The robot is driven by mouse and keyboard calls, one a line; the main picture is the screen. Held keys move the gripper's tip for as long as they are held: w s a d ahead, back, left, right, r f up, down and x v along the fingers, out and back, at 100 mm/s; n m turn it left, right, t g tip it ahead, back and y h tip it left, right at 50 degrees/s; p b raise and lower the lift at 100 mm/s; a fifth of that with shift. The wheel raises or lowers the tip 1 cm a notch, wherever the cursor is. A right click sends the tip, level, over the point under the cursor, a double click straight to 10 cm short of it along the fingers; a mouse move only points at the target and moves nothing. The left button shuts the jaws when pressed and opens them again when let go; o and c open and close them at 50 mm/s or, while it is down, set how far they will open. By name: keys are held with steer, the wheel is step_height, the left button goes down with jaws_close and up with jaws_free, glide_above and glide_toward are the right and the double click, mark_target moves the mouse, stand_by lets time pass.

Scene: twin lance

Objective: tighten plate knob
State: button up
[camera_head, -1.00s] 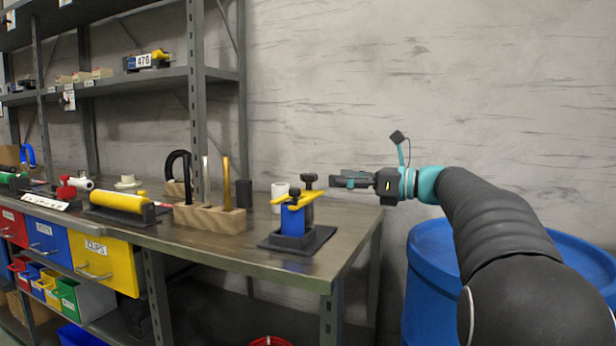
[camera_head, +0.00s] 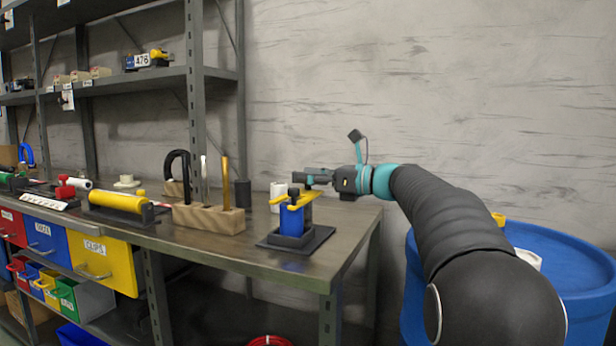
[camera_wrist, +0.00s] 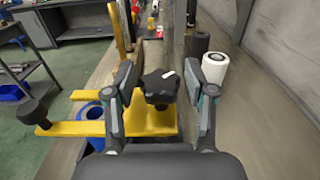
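A yellow plate (camera_head: 301,200) lies across the top of a blue body (camera_head: 291,220) in a dark holder on the bench. In the wrist view the plate (camera_wrist: 150,122) carries a black lobed knob (camera_wrist: 160,88) with a small white mark. A second dark knob (camera_wrist: 38,113) stands at the plate's left end. My gripper (camera_head: 305,178) is over the plate's far side. In the wrist view my gripper (camera_wrist: 166,88) is open, with one finger on each side of the lobed knob and gaps visible on both sides.
A white roll (camera_head: 278,196) and a dark cylinder (camera_head: 243,193) stand behind the plate, close to the wall. A wooden block (camera_head: 208,218) with upright tools stands to the left. A blue barrel (camera_head: 560,262) is below my arm. The bench's right end is clear.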

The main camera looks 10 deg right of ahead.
steer(key=c, duration=0.7)
steer(key=shift+m+t+h, duration=0.3)
steer(key=shift+t, duration=0.1)
steer(key=m+t+h+b, duration=0.1)
steer(key=m+t+h, duration=0.3)
steer(key=shift+s+a+h+b, duration=0.1)
steer(key=shift+h+b, duration=0.25)
steer(key=shift+h, duration=0.05)
steer(key=shift+m+t+h+b, duration=0.45)
steer(key=shift+m+t+h, duration=0.45)
steer(key=shift+m+h, duration=0.8)
steer(key=shift+h, duration=0.6)
steer(key=o, duration=1.2)
